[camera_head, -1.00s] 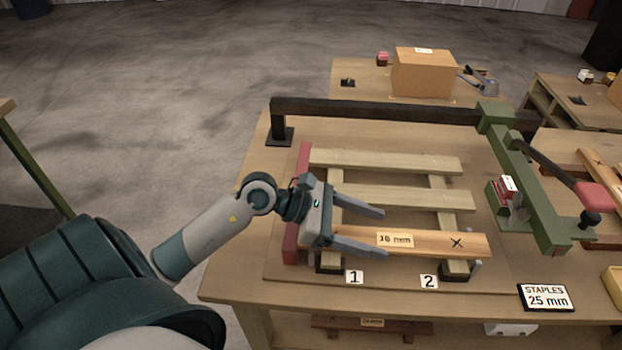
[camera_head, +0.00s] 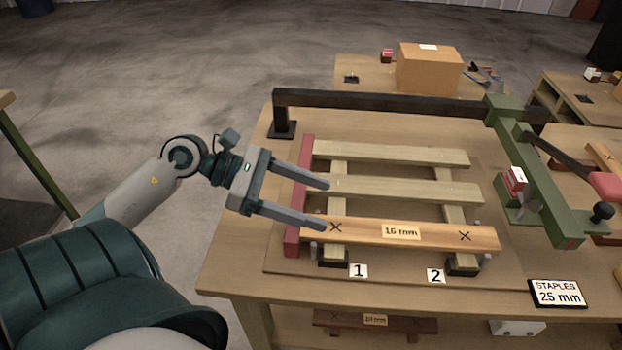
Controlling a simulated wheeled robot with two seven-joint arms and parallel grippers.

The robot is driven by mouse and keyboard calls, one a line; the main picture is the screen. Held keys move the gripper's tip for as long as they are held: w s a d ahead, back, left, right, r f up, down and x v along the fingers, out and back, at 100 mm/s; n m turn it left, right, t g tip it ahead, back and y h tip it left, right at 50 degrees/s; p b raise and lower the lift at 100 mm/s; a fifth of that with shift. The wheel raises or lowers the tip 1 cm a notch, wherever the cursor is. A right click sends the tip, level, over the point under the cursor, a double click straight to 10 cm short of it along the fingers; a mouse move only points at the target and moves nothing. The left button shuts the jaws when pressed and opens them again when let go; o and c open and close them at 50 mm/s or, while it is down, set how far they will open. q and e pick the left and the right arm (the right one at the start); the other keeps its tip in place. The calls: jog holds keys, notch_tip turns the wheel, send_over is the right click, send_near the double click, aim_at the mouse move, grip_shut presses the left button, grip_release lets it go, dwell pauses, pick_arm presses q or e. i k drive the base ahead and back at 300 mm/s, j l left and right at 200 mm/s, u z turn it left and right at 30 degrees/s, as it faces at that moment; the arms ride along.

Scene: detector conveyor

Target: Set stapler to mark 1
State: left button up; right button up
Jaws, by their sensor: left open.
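The stapler (camera_head: 521,192) is a red and grey head on a green carriage arm (camera_head: 540,180) at the right of the bench. The arm rides on a dark rail (camera_head: 390,104) along the back and ends in a red handle and black knob. Mark 1 (camera_head: 358,271) is a white label at the front left of the pallet frame, and mark 2 (camera_head: 435,275) is to its right. The front slat (camera_head: 450,236) bears a "16 mm" label and an X near each end. My left gripper (camera_head: 326,204) is open and empty at the slats' left ends. My right gripper is not in view.
A red stop bar (camera_head: 298,195) runs along the slats' left side. A "STAPLES 25 mm" sign (camera_head: 558,293) stands front right. A cardboard box (camera_head: 429,70) sits on the table behind. Bench surface between the slats and carriage is clear.

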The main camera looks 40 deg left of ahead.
aim_at(566, 228)
jog(key=k+j, duration=0.15)
jog(key=j, duration=0.15)
jog(key=k+j, duration=0.15)
jog(key=j, duration=0.15)
jog(key=k+j, duration=0.1)
jog(key=j, duration=0.25)
jog(key=k+j, duration=0.15)
jog(key=j, duration=0.15)
